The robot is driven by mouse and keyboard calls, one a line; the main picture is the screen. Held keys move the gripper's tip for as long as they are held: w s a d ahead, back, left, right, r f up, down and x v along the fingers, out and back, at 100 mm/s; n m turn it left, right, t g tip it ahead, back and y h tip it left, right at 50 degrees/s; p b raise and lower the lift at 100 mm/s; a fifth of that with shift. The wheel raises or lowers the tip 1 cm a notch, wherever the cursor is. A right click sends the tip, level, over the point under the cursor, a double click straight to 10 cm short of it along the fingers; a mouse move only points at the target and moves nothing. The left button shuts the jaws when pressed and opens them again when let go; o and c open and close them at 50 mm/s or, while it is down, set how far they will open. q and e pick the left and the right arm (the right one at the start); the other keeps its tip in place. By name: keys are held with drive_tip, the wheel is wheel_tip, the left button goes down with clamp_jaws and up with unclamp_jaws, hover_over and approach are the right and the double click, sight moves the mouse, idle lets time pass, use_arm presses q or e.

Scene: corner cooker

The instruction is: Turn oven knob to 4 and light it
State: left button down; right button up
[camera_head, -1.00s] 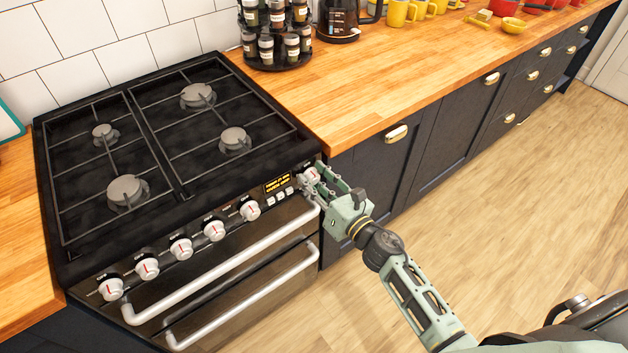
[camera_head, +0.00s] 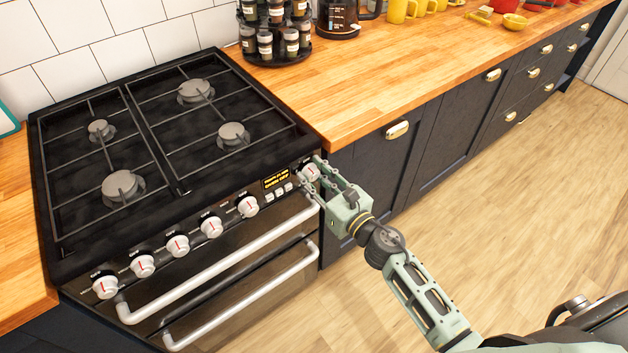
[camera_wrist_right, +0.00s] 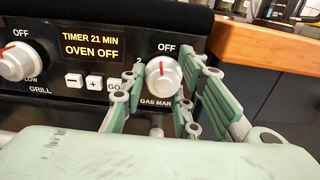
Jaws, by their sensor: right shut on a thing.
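The oven knob (camera_head: 309,172), white with a red pointer, is the rightmost on the cooker front. In the right wrist view this knob (camera_wrist_right: 162,76) has "GAS MAR" visible below it and "OFF" above, and its red pointer stands close to upright. My right gripper (camera_head: 316,178) is shut on the knob, with one finger on each side; the fingers also show in the right wrist view (camera_wrist_right: 163,90). The display (camera_wrist_right: 93,45) reads "TIMER 21 MIN" and "OVEN OFF", with small buttons (camera_wrist_right: 94,83) below it. My left gripper is not in view.
Several other knobs (camera_head: 177,246) run along the cooker front, above two oven handles (camera_head: 220,262). The hob (camera_head: 160,145) is bare of pans. The wooden worktop (camera_head: 350,85) edge lies close right of the gripped knob. Floor space is free at the right.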

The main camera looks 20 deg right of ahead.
drive_tip(key=shift+a+r+n, duration=0.1)
drive_tip(key=shift+a+n, duration=0.1)
drive_tip(key=shift+n, duration=0.2)
drive_tip(key=shift+f+n+b, duration=0.2)
drive_tip(key=shift+n+b, duration=0.35)
drive_tip(key=shift+n, duration=0.75)
drive_tip(key=shift+r+n, duration=0.15)
drive_tip(key=shift+n, duration=0.35)
